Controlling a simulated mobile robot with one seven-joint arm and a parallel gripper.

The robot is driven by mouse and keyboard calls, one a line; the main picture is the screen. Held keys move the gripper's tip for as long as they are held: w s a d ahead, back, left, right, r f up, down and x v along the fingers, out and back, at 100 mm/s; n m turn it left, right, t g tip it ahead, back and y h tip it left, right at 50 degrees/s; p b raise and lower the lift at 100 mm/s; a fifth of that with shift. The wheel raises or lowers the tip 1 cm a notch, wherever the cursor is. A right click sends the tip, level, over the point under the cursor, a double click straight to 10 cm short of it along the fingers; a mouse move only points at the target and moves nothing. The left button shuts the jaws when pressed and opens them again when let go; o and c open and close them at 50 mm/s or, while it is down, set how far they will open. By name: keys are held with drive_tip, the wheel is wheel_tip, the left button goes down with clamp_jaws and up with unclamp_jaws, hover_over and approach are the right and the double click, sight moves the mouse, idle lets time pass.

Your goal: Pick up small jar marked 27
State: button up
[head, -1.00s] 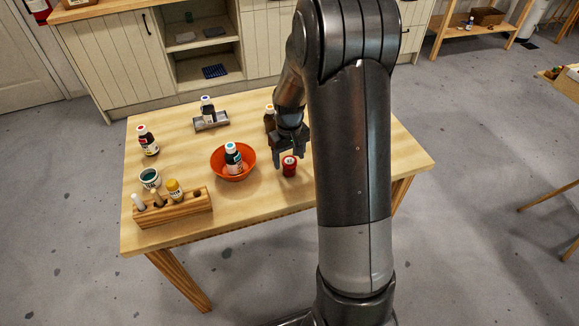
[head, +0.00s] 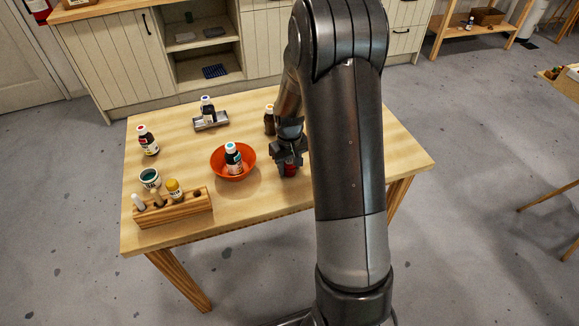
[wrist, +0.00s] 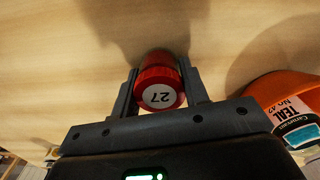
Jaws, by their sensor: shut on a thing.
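The small red jar marked 27 (wrist: 161,82) is between my gripper's fingers in the wrist view, its white label reading 27 upside down. My gripper (wrist: 160,98) is shut on the jar, one finger on each side. The jar appears to be at the tabletop; I cannot tell whether it touches it.
An orange bowl (head: 218,168) holding a teal-labelled bottle (head: 233,155) stands just left of the jar. A brown bottle (head: 270,122) stands behind. A wooden block (head: 175,210) with items is at front left of the table (head: 255,200). The table's right side looks clear.

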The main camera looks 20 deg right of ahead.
drive_tip(key=shift+c, duration=1)
drive_tip(key=shift+r, duration=0.1)
